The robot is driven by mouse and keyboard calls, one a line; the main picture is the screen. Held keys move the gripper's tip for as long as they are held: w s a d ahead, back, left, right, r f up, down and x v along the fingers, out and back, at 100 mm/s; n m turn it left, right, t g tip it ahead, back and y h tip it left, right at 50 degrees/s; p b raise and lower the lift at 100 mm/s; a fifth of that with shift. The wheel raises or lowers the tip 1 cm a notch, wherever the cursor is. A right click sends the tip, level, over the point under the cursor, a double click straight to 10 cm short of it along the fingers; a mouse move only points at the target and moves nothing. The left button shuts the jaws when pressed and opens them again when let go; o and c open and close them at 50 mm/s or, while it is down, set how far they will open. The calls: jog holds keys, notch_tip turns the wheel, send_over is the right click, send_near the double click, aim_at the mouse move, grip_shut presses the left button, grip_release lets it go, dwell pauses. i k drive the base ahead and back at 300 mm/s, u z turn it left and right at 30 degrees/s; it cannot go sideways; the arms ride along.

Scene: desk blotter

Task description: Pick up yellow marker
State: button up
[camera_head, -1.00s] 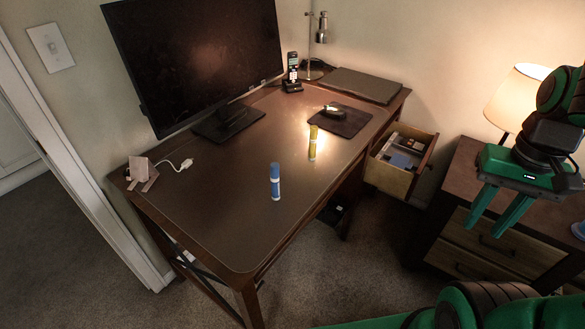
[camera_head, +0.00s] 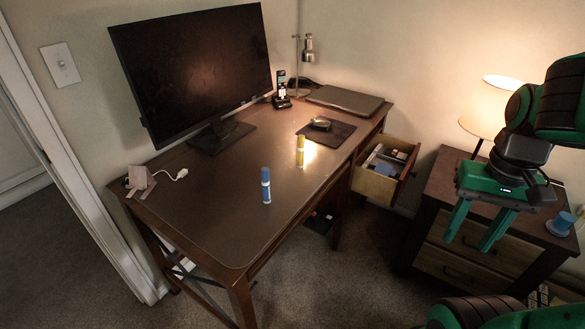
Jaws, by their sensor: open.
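The yellow marker (camera_head: 300,152) stands upright on the brown desk (camera_head: 205,215), near its right front edge. A blue marker (camera_head: 266,185) stands upright on the desk, nearer to me and to the left of the yellow one. My gripper (camera_head: 468,238) is at the right of the view, in front of the nightstand and well apart from both markers. Its two green fingers point down, spread apart, with nothing between them.
A monitor (camera_head: 195,65) stands at the desk's back left. A mouse (camera_head: 320,123) on a dark pad and a closed laptop (camera_head: 345,102) lie behind the yellow marker. An open drawer (camera_head: 378,185) juts out at the right. A lit lamp (camera_head: 500,95) stands beyond.

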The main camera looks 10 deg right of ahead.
aim_at(300, 152)
jog(key=u, duration=0.1)
jog(key=k, duration=0.3)
jog(key=z, duration=0.6)
jog(key=i, duration=0.95)
jog(key=z, duration=0.25)
